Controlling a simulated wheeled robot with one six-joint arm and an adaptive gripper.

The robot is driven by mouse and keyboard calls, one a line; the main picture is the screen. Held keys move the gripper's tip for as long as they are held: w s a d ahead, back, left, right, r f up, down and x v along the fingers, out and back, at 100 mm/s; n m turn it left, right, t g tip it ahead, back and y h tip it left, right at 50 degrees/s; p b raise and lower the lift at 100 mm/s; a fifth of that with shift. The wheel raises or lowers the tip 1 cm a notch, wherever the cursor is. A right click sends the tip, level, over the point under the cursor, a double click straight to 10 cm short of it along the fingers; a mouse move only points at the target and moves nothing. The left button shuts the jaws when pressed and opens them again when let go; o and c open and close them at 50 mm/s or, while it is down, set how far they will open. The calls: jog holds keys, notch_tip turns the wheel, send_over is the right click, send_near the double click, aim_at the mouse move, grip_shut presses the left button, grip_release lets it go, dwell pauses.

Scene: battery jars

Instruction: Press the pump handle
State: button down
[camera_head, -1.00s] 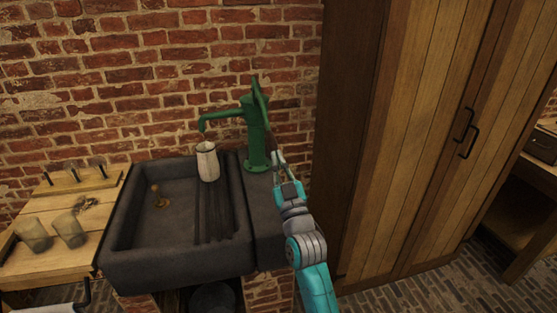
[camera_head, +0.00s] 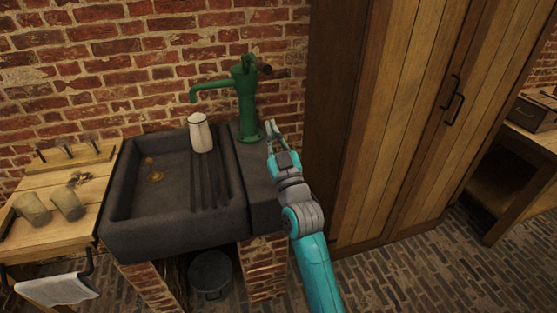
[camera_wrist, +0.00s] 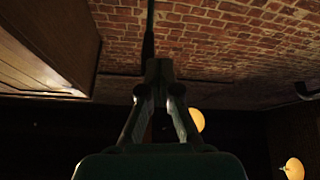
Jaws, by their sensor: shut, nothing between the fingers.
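The green pump (camera_head: 247,108) stands upright on the sink's right ledge against the brick wall. Its spout points left over the basin. My gripper (camera_head: 271,124) is below the handle, just right of the pump's lower body in the picture, and apart from the grip. In the wrist view my gripper (camera_wrist: 159,68) has its fingers together and empty. A dark upright strip lies beyond the fingertips there; I cannot tell if it is the pump.
A pale jug (camera_head: 200,133) stands in the dark stone sink (camera_head: 125,208), near the spout. A wooden side table (camera_head: 40,236) with cups is at left. A tall wooden cabinet (camera_head: 395,120) stands close at right. A bucket (camera_head: 210,272) is under the sink.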

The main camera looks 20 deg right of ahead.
jog(key=s+f, duration=0.4)
jog(key=f, duration=0.1)
jog(key=shift+s+d, duration=0.15)
jog(key=shift+s, duration=0.25)
dwell(0.8)
jog(key=s+d+f+m+g+h, duration=0.2)
jog(key=s+f+g, duration=0.2)
jog(key=s+f, duration=1.65)
jog(key=s+m+g, duration=0.1)
jog(key=s+g, duration=0.3)
jog(key=s, duration=2.6)
jog(key=shift+s+d+g, duration=0.35)
jog(key=shift+g, duration=0.05)
